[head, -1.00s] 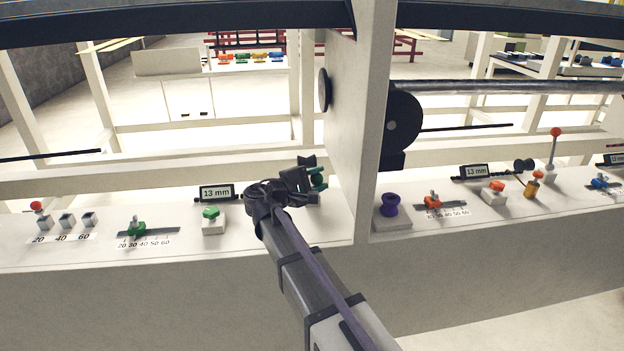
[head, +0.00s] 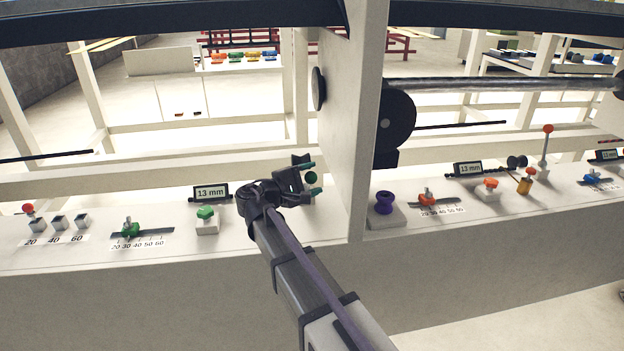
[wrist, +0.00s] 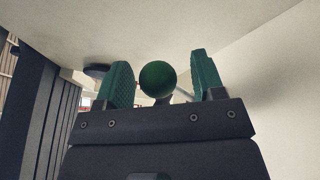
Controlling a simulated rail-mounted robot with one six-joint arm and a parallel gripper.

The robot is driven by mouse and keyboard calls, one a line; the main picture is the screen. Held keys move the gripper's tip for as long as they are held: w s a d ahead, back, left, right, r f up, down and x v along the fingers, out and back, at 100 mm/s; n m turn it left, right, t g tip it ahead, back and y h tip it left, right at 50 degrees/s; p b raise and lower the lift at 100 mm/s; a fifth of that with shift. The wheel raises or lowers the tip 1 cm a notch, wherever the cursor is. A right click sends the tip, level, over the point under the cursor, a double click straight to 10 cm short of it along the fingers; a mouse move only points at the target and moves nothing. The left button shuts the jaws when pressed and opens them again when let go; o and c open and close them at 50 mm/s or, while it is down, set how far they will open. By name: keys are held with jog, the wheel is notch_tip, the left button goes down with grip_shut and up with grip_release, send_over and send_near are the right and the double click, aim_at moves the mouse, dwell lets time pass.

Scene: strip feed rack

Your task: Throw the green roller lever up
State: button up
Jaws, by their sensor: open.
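The green roller lever's round green knob (head: 311,178) shows in the head view at the end of my gripper, near the upright white panel. In the wrist view the green ball (wrist: 158,79) sits between the two green finger pads, with a gap on each side. My gripper (head: 309,178) is open around the knob; it also shows in the wrist view (wrist: 160,82). The lever's shaft and base are mostly hidden behind the gripper and arm.
The white upright panel (head: 352,120) stands close to the right of my gripper. A green button (head: 206,213), a 13 mm display (head: 211,192) and a green slider (head: 130,230) lie to the left. A purple knob (head: 384,202) sits right of the panel.

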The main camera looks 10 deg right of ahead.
jog(key=v, duration=1)
jog(key=shift+a, duration=0.2)
